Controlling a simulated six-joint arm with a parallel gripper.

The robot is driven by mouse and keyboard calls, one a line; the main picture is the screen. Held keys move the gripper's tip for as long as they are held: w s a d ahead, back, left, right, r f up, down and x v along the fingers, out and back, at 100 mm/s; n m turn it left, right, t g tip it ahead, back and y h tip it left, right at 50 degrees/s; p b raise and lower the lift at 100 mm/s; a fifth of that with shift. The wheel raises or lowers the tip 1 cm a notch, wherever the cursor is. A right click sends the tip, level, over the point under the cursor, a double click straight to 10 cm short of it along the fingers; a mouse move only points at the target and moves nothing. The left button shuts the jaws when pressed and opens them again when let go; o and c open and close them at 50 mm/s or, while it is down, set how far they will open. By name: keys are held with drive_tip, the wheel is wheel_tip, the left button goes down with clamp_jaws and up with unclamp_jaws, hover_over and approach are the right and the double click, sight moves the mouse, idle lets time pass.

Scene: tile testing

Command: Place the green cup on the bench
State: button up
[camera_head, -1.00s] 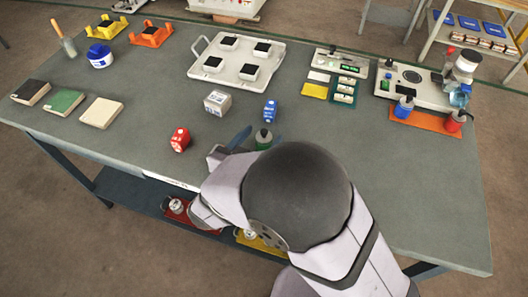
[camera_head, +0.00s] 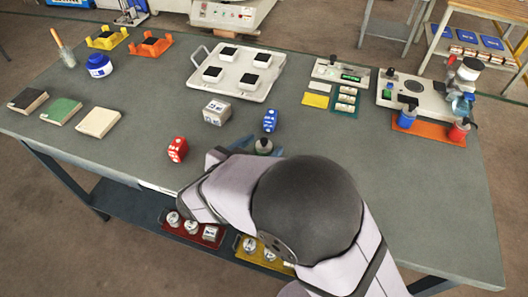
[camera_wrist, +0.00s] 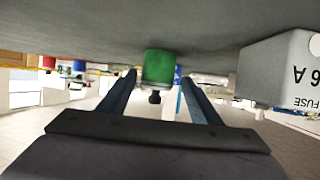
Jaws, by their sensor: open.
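The green cup (camera_wrist: 158,67) has a dark knob on a pale end. In the upside-down wrist view its green end meets the grey bench (camera_wrist: 90,30), so it appears to stand upright on it. In the head view only the cup's grey and black top (camera_head: 264,146) shows clearly, near the front middle of the bench (camera_head: 400,190). My gripper (camera_wrist: 160,82) is open, with one blue finger on each side of the cup and a gap visible on both sides. In the head view my arm hides most of the gripper (camera_head: 256,147).
The white block, marked FUSE, looms in the wrist view (camera_wrist: 275,70). A white tray (camera_head: 196,88) lies behind. The bench's right front is clear.

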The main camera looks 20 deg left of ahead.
sight(269, 144)
drive_tip(key=x, duration=0.3)
drive_tip(key=shift+w+d+f, duration=0.1)
drive_tip(key=shift+w+d, duration=0.05)
drive_tip(key=shift+d, duration=0.2)
drive_tip(key=shift+w+d+f, duration=0.1)
drive_tip(key=shift+w+f, duration=0.2)
drive_tip(key=shift+w, duration=0.35)
drive_tip(key=c, duration=1.3)
drive_tip(key=shift+r, duration=0.1)
wheel_tip(269, 144, up, 19)
drive_tip(key=p, duration=0.9)
drive_tip(key=shift+p, duration=0.35)
